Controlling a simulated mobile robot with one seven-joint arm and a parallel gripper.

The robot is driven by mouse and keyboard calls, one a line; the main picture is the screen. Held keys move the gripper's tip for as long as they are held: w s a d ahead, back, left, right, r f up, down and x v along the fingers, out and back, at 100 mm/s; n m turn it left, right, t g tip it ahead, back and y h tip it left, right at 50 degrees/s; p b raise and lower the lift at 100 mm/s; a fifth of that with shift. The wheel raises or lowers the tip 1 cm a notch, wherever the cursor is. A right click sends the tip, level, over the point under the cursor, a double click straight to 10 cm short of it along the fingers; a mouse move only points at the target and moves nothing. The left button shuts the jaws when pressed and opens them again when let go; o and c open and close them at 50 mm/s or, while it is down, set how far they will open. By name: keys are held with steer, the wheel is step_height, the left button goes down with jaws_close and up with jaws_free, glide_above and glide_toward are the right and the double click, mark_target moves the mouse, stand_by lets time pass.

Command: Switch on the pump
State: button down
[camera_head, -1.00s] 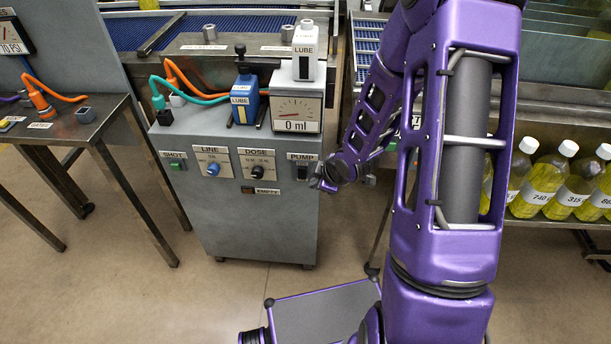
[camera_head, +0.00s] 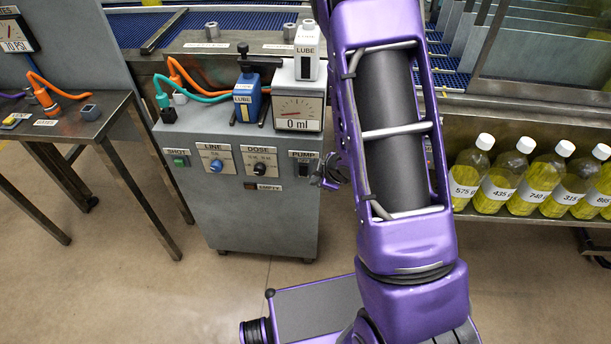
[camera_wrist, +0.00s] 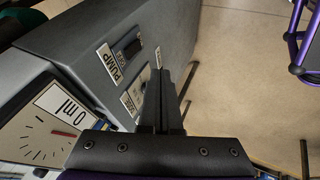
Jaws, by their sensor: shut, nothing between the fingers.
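The pump switch (camera_head: 303,170) is a dark rocker under the PUMP label (camera_head: 301,155), at the right end of the grey cabinet's (camera_head: 250,220) front panel. My gripper (camera_head: 328,172) is just right of it in the head view, partly hidden by my arm. In the wrist view the PUMP label (camera_wrist: 110,63) and the dark switch (camera_wrist: 132,48) lie up and left of my gripper's (camera_wrist: 162,78) shut, empty fingertips. They appear apart from the switch. I cannot tell which way the rocker is tipped.
The panel also bears a green SHOT button (camera_head: 179,162), a blue LINE knob (camera_head: 215,165) and a DOSE knob (camera_head: 260,168). A gauge (camera_head: 298,108) reading 0 ml stands above. Yellow bottles (camera_head: 490,185) line a shelf at right. Open floor lies in front.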

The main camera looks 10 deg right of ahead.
mark_target(305, 175)
steer(key=shift+w+a+f, duration=0.2)
steer(key=shift+w+f, duration=1.95)
steer(key=shift+w, duration=0.15)
steer(key=shift+w+a+f, duration=0.2)
steer(key=shift+w+f, duration=1.95)
steer(key=shift+w, duration=0.15)
steer(key=shift+f+b, duration=0.1)
steer(key=shift+b, duration=0.35)
steer(key=shift+w+f+b, duration=0.15)
steer(key=shift+f+b, duration=0.2)
steer(key=shift+b, duration=0.8)
steer(key=shift+r+p, duration=0.4)
steer(key=shift+r, duration=0.1)
